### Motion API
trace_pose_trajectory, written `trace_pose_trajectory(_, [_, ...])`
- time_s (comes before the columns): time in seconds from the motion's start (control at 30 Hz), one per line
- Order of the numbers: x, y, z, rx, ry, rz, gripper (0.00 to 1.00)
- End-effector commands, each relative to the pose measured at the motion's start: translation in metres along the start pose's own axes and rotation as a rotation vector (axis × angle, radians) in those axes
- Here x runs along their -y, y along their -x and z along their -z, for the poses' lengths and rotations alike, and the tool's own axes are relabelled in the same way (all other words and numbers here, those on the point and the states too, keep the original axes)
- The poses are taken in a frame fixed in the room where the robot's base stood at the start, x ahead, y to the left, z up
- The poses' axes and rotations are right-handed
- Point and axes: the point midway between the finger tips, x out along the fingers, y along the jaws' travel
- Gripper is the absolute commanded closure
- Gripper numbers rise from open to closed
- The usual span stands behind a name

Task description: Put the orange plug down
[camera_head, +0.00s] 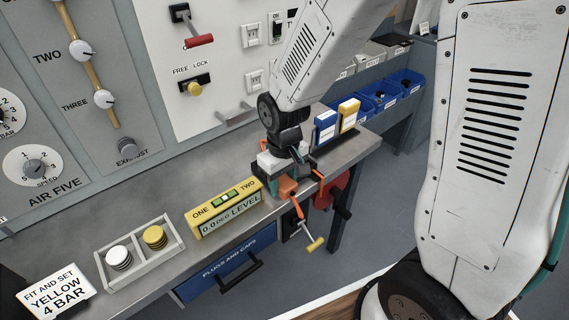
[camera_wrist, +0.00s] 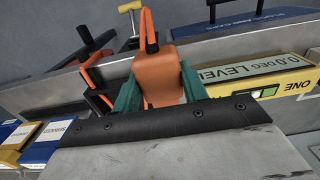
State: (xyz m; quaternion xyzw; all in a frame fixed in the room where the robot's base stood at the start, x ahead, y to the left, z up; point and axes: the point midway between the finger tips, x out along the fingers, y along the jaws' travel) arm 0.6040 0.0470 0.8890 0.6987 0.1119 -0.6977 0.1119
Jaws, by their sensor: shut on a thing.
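The orange plug (camera_head: 287,188) is a rounded orange block at the front edge of the grey workbench, right of the yellow level. In the wrist view the plug (camera_wrist: 163,72) sits between the teal fingers of my gripper (camera_wrist: 160,88), which is shut on it. In the head view my gripper (camera_head: 284,176) points down at the bench edge, and its wrist hides part of what lies behind. I cannot tell whether the plug touches a surface below it.
Orange-and-black strips (camera_head: 298,208) and a yellow T-handle (camera_head: 315,244) stick out close to the plug. The yellow level (camera_head: 223,208) stands left of it. A tray (camera_head: 108,274) holds white and yellow discs. Blue and yellow boxes (camera_head: 349,114) stand behind right. Bare bench (camera_head: 150,195) lies behind the tray.

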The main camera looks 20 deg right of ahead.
Motion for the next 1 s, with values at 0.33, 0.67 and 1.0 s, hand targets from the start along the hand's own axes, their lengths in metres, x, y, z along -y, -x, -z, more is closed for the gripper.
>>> trace_pose_trajectory(0.33, [-0.061,-0.009,0.068,0.002,-0.006,0.000,0.84])
trace_pose_trajectory(0.67, [-0.082,-0.012,0.091,0.000,-0.005,0.000,0.84])
trace_pose_trajectory(1.0, [-0.082,-0.047,0.091,0.001,-0.004,0.000,0.84])
